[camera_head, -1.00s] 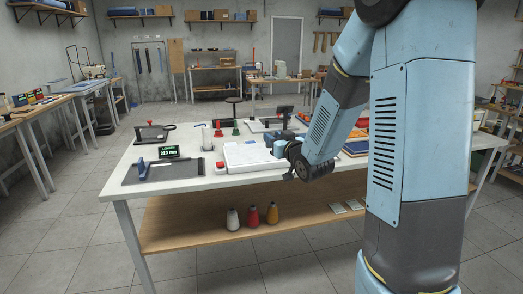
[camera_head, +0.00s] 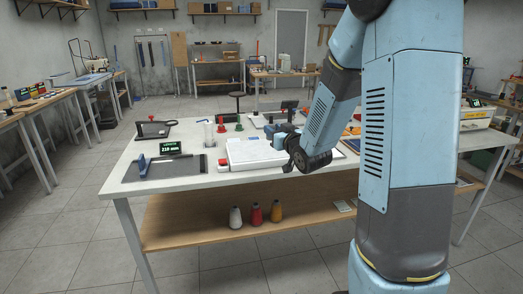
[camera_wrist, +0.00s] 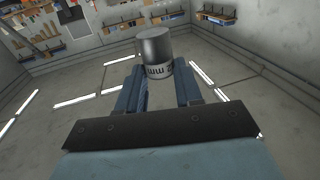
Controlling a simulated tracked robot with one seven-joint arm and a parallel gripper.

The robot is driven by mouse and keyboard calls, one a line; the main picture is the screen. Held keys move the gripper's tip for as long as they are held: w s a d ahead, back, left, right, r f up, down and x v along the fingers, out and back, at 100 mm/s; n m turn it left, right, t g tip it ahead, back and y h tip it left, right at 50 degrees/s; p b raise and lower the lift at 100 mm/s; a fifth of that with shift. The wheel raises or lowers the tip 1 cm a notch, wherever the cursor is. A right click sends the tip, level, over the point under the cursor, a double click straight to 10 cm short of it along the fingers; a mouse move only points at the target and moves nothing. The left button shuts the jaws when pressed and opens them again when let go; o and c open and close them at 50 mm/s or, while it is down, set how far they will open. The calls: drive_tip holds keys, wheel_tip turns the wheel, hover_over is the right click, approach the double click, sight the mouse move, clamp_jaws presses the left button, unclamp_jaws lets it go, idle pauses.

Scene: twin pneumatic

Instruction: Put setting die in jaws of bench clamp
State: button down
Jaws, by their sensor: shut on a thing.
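In the wrist view my gripper (camera_wrist: 158,92) is shut on a grey metal cylinder (camera_wrist: 155,46), which I take as the setting die. The cylinder stands out past the blue fingers, and its pale band carries dark "mm" lettering, upside down in this view. In the head view my gripper (camera_head: 282,139) is over the worktable, by the white board; the cylinder cannot be made out there. I cannot tell which fixture is the bench clamp. A dark plate with a blue-handled part (camera_head: 142,165) lies at the table's front left, and another dark fixture (camera_head: 154,129) stands behind it.
The white worktable (camera_head: 222,181) has a green length display (camera_head: 170,147), a red button (camera_head: 223,163), a white board (camera_head: 246,158) and red and green cones. Several spools (camera_head: 256,215) stand on the lower shelf. My arm hides much of the table's right side.

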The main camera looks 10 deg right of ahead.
drive_tip(key=w+f, duration=0.3)
drive_tip(key=w, duration=0.1)
drive_tip(key=w+f, duration=0.3)
drive_tip(key=w, duration=0.1)
drive_tip(key=w+d+f, duration=0.1)
drive_tip(key=w+f, duration=0.2)
drive_tip(key=w, duration=0.1)
drive_tip(key=shift+w, duration=0.35)
drive_tip(key=shift+w+f, duration=0.15)
drive_tip(key=shift+f, duration=0.8)
drive_tip(key=shift+w+f, duration=0.1)
drive_tip(key=shift+f, duration=0.85)
drive_tip(key=c, duration=0.8)
unclamp_jaws()
drive_tip(key=shift+o, duration=0.2)
drive_tip(key=shift+s, duration=0.15)
